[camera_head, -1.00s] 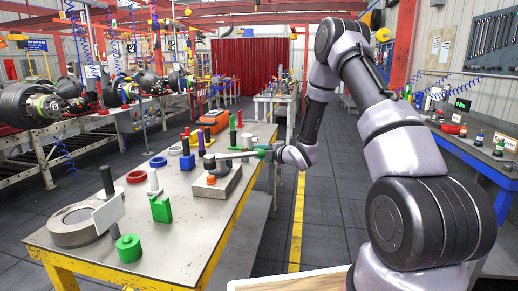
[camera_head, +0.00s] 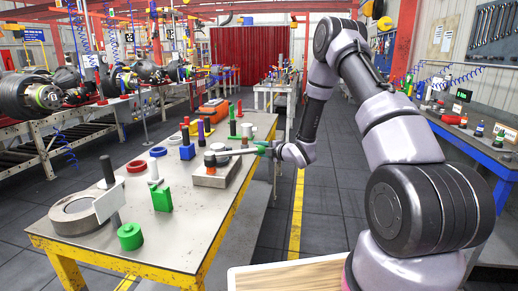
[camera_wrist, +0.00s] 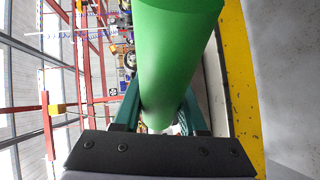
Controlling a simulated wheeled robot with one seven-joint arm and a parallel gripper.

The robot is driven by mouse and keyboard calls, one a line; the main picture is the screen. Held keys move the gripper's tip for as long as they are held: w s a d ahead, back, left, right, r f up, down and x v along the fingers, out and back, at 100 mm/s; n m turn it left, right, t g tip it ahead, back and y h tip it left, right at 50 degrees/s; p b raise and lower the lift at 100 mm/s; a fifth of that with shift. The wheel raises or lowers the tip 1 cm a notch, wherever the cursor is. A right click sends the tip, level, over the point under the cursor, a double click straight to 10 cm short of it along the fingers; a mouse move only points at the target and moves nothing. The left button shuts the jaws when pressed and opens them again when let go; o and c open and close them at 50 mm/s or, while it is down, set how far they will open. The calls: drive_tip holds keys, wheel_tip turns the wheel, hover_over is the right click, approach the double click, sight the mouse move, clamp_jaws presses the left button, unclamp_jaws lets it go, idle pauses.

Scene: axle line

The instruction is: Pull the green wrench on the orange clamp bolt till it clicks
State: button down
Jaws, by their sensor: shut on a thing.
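The green-handled wrench has a grey shaft (camera_head: 237,152) that lies roughly level above a grey block (camera_head: 226,178) on the bench. Its head end is over the block, by small orange parts; an orange bolt (camera_head: 210,170) shows at the block's near side. Whether the head sits fully on a bolt is too small to tell. My gripper (camera_head: 268,150) is at the wrench's right end, past the bench edge, shut on the green handle. In the wrist view the handle (camera_wrist: 178,50) runs between the fingers of my gripper (camera_wrist: 160,122).
The bench (camera_head: 180,230) carries a red ring (camera_head: 136,166), a green block (camera_head: 162,199), a green cylinder (camera_head: 130,236) and a large grey ring (camera_head: 75,212) nearby. Several coloured posts stand behind the wrench. The floor (camera_head: 335,215) right of the bench is clear.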

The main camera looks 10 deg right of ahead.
drive_tip(key=shift+f, duration=1.05)
drive_tip(key=shift+s, duration=0.1)
drive_tip(key=s+m+h, duration=0.1)
drive_tip(key=s+m+t+h, duration=0.1)
drive_tip(key=s, duration=0.1)
drive_tip(key=s+d+h, duration=0.1)
drive_tip(key=shift+s+m+t, duration=0.2)
drive_tip(key=shift+m+t, duration=0.2)
idle(0.7)
drive_tip(key=shift+r, duration=0.1)
